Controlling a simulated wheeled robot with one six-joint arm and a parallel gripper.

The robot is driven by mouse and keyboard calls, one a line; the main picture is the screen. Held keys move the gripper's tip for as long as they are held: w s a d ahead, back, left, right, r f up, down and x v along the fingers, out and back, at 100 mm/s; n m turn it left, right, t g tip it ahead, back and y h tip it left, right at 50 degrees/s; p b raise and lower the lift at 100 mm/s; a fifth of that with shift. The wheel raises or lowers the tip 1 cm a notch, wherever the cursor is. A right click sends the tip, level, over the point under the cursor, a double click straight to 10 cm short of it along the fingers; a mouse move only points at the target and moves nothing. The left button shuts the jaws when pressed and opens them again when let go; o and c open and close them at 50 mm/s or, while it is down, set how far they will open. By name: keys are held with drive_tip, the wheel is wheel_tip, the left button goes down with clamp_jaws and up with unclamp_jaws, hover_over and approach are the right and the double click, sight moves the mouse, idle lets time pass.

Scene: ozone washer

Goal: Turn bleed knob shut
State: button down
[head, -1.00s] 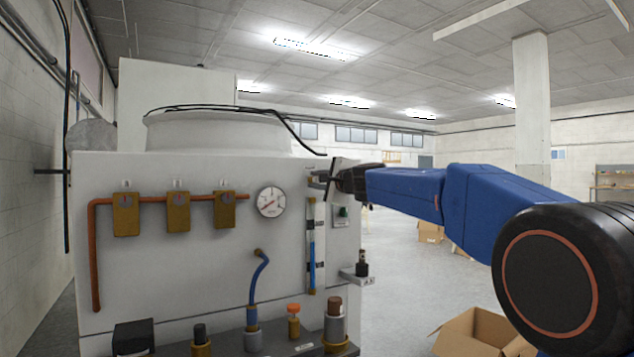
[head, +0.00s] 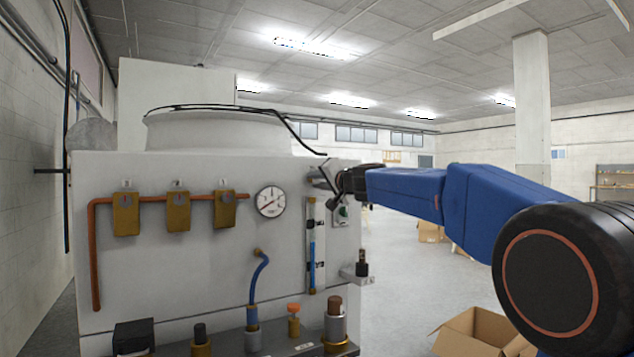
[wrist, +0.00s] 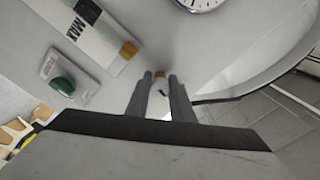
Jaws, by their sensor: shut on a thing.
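In the head view, my gripper (head: 324,180) is at the upper right of the white washer's front panel, above the sight tube. It hides the knob there, and the knob's exact angle cannot be told.
A round gauge (head: 271,201) is left of my gripper. The sight tube (head: 312,255) and a green button or knob (head: 342,212) are just below. Copper piping with brass valves (head: 178,212) runs along the left. Open floor lies right of the washer (head: 190,265).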

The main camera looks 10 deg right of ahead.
drive_tip(key=shift+f+n, duration=0.15)
drive_tip(key=shift+n, duration=0.65)
drive_tip(key=c, duration=1.5)
unclamp_jaws()
drive_tip(key=shift+c, duration=0.2)
drive_tip(key=shift+s, duration=0.1)
drive_tip(key=shift+s+d, duration=0.15)
drive_tip(key=shift+s, duration=0.15)
drive_tip(key=v, duration=1.6)
drive_tip(key=shift+s, duration=0.25)
